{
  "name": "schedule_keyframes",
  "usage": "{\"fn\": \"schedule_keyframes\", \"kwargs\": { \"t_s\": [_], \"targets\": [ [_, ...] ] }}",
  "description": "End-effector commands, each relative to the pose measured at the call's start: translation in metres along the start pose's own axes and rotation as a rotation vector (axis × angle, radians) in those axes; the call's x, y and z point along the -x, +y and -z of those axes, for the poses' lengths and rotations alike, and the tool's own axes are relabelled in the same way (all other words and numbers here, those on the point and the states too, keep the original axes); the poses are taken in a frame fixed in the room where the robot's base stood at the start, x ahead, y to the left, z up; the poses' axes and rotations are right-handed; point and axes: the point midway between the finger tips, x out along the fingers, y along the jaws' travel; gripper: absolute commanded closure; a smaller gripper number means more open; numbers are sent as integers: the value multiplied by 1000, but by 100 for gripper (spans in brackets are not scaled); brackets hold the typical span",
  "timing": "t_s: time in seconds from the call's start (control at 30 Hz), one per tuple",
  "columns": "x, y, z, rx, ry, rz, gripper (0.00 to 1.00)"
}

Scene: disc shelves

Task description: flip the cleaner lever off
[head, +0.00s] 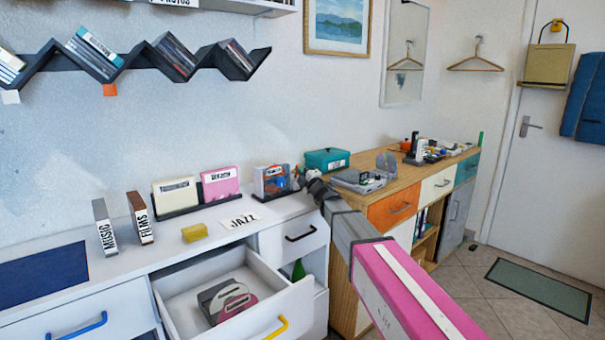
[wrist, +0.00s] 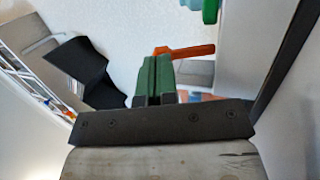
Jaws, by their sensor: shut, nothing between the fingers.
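My gripper (wrist: 154,64) has its two green fingers pressed together with nothing between them. In the wrist view, an orange bar (wrist: 190,50) shows just beyond and right of the fingertips. It looks like a lever, but I cannot tell if it is the cleaner lever or whether the fingers touch it. In the head view, my arm reaches over the joint between the white cabinet and the wooden sideboard (head: 352,203), and the fingers are not clear there. A grey device (head: 358,181) with an upright disc stands on the sideboard beside my arm. The lever's position cannot be read.
A teal box (head: 327,160) stands behind my arm. A disc holder (head: 270,182), a JAZZ card (head: 240,221) and a yellow block (head: 194,232) are on the white cabinet. Its drawer (head: 290,313) is pulled out with discs inside. Small items crowd the sideboard's far end.

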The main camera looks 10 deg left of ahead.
Motion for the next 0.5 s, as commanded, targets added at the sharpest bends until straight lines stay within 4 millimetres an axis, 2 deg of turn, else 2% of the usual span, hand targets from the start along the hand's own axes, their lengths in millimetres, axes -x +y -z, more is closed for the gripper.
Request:
{"fn": "schedule_keyframes", "kwargs": {
  "t_s": [0.5],
  "targets": [
    [-14, 6, 2, 0, 1, -1, 100]
  ]
}}
